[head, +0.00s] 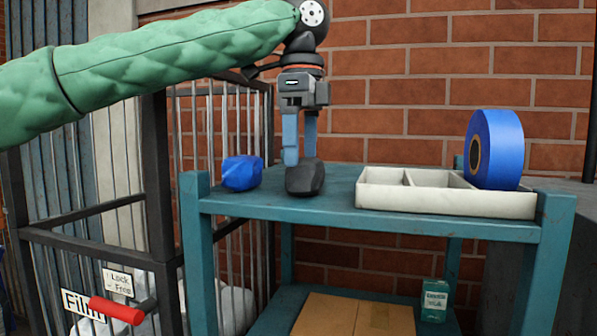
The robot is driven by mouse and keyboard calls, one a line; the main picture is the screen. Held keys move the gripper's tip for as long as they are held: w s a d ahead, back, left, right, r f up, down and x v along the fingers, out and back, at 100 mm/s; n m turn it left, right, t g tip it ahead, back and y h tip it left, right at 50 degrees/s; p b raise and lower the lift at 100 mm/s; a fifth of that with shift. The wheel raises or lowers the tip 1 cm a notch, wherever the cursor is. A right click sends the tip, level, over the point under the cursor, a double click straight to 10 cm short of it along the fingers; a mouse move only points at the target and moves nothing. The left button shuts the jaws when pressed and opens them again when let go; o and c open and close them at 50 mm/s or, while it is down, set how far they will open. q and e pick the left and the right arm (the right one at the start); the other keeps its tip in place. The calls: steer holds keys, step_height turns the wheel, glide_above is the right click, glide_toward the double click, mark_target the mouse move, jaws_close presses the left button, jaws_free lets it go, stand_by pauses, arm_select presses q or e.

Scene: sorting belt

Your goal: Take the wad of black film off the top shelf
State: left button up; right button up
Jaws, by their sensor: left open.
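The wad of black film (305,179) lies on the teal top shelf (335,188), near its front edge left of the middle. My left gripper (300,160) points straight down at the wad, its two grey-blue fingers apart. The fingertips are right at the wad's top and back; the wad hides their lower ends, so I cannot tell whether they touch it. The jaws are open and the wad appears to rest on the shelf. My right gripper is not in view.
A blue wad (241,173) lies just left of the black one. A white divided tray (445,203) with a blue tape roll (494,150) fills the shelf's right side. Cardboard (355,316) and a small green box (434,300) are below. A barred cage (90,225) stands left.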

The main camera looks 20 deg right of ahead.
mark_target(312, 159)
arm_select(q)
steer(key=f+p, duration=0.1)
steer(key=d+f, duration=0.1)
steer(key=f+p, duration=0.1)
steer(key=shift+s+d+f+p, duration=0.15)
steer(key=shift+s+d+p, duration=0.15)
steer(key=shift+p, duration=0.05)
steer(key=shift+a+f, duration=0.15)
steer(key=shift+f, duration=0.15)
steer(key=shift+w+a+f, duration=0.1)
steer(key=shift+a+f, duration=0.05)
steer(key=shift+f, duration=0.05)
steer(key=shift+w+f, duration=0.15)
steer(key=shift+w, duration=0.05)
steer(key=shift+c, duration=1.1)
steer(key=shift+s+d, duration=0.2)
steer(key=c, duration=0.6)
steer(key=shift+w+a, duration=0.1)
steer(key=shift+a, duration=0.05)
steer(key=shift+c, duration=0.2)
